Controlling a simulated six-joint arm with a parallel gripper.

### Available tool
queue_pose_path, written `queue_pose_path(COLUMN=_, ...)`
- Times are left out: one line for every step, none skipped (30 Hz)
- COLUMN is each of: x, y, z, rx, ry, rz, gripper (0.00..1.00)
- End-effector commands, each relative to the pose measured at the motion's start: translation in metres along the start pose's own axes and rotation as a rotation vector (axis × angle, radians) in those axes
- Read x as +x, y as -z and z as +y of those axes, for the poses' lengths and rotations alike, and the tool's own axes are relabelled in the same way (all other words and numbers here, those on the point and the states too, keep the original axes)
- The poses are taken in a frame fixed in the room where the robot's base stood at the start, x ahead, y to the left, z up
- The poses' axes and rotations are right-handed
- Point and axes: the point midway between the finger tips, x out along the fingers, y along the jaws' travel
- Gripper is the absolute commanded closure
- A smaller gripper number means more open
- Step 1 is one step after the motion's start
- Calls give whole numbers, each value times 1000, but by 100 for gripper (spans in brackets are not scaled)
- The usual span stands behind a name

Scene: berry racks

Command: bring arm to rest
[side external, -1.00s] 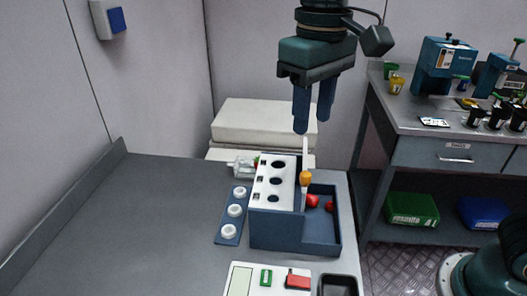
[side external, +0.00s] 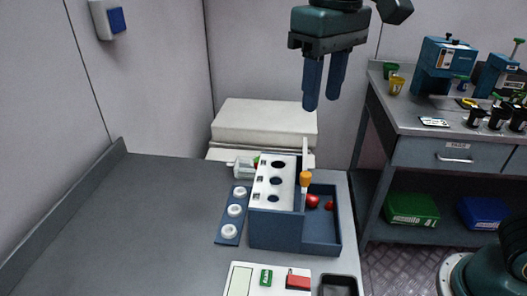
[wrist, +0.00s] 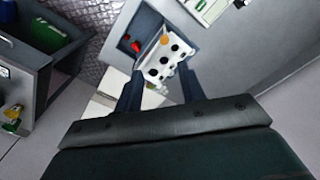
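My gripper (side external: 322,92) hangs in the air above and behind the berry rack, its two blue fingers pointing down and apart with nothing between them. In the wrist view the fingers (wrist: 158,92) also stand apart and empty. The blue berry rack (side external: 265,230) stands on the grey table (side external: 130,215), with a white top plate (side external: 268,187) that has several dark holes. Red berries (side external: 313,201) lie in its open bin at the right. An orange piece (side external: 306,179) sits at the top by the white upright divider.
A blue strip with white rings (side external: 234,210) lies left of the rack. A clear jar (side external: 241,167) lies behind it. A white panel (side external: 268,280) and a dark tray (side external: 338,285) are in front. A side bench (side external: 450,125) stands at the right. The table's left is bare.

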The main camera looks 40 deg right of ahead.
Motion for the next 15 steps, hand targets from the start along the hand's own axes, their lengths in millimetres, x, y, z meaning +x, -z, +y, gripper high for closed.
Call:
queue_pose_path(x=0, y=-4, z=7, rx=5, ry=4, rz=11, gripper=60)
queue_pose_path(x=0, y=-6, z=11, rx=7, ry=7, rz=19, gripper=60)
queue_pose_path(x=0, y=-9, z=17, rx=11, ry=11, rz=31, gripper=60)
queue_pose_path(x=0, y=-12, z=22, rx=13, ry=13, rz=41, gripper=60)
queue_pose_path(x=1, y=-15, z=28, rx=16, ry=16, rz=52, gripper=60)
queue_pose_path(x=2, y=-20, z=35, rx=20, ry=20, rz=67, gripper=60)
queue_pose_path(x=3, y=-24, z=41, rx=24, ry=23, rz=80, gripper=60)
queue_pose_path(x=4, y=-28, z=47, rx=26, ry=25, rz=93, gripper=60)
queue_pose_path(x=6, y=-34, z=54, rx=30, ry=28, rz=111, gripper=60)
queue_pose_path(x=7, y=-38, z=60, rx=34, ry=30, rz=125, gripper=60)
queue_pose_path(x=9, y=-43, z=66, rx=36, ry=31, rz=138, gripper=60)
queue_pose_path(x=12, y=-49, z=73, rx=41, ry=33, rz=157, gripper=60)
queue_pose_path(x=14, y=-54, z=78, rx=44, ry=34, rz=171, gripper=60)
queue_pose_path(x=16, y=-58, z=84, rx=47, ry=34, rz=186, gripper=60)
queue_pose_path(x=19, y=-65, z=90, rx=51, ry=34, rz=205, gripper=60)
